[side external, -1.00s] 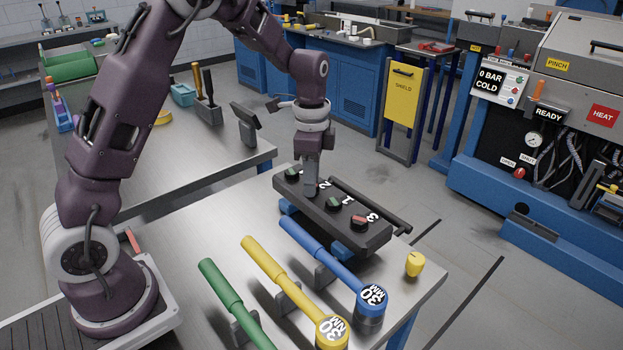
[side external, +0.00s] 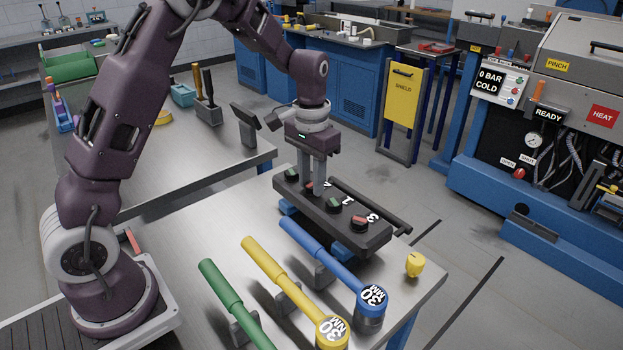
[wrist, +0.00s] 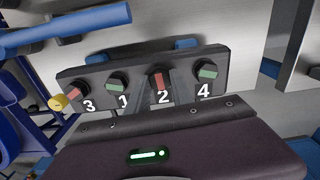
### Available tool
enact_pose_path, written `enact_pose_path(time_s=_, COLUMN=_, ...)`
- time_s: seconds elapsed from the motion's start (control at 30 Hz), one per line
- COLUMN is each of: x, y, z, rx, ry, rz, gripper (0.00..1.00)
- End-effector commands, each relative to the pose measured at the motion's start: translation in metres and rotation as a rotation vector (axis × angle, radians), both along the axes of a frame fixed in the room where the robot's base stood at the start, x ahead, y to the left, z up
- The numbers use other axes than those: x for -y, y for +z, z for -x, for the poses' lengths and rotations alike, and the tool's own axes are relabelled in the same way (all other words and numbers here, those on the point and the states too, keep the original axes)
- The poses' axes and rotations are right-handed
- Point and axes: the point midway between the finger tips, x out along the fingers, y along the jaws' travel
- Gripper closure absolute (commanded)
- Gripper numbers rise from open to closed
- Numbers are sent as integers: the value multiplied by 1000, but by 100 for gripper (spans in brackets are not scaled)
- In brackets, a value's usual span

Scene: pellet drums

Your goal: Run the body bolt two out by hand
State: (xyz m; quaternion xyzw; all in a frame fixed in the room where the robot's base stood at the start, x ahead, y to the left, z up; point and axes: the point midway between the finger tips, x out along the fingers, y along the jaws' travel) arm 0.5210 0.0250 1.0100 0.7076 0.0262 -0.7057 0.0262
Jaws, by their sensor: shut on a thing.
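A black block on blue feet (side external: 375,244) stands on the steel table with a row of knob-like bolt heads. Body bolt two (wrist: 160,80), with a red bar on top, sits above the white number 2 in the wrist view. My gripper (side external: 311,190) points down and is shut on bolt two, a finger on each side; in the side view the fingers hide most of it. Bolt one (side external: 333,205) has a green bar, bolt three (side external: 359,223) a red bar and bolt four (side external: 291,173) a green bar. Whether bolt two has risen cannot be told.
A blue (side external: 320,252), a yellow (side external: 281,277) and a green (side external: 228,291) torque wrench lie on stands at the block's near side. A small yellow piece (side external: 414,264) stands near the table's right corner. A black bar runs along the block's far side.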

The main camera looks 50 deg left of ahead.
Motion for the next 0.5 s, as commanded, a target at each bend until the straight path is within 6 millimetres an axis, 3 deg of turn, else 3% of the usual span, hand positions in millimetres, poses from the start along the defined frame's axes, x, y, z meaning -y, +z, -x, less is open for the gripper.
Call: enact_pose_path(time_s=0.5, x=1, y=-2, z=2, rx=-8, ry=485, rz=0, gripper=100)
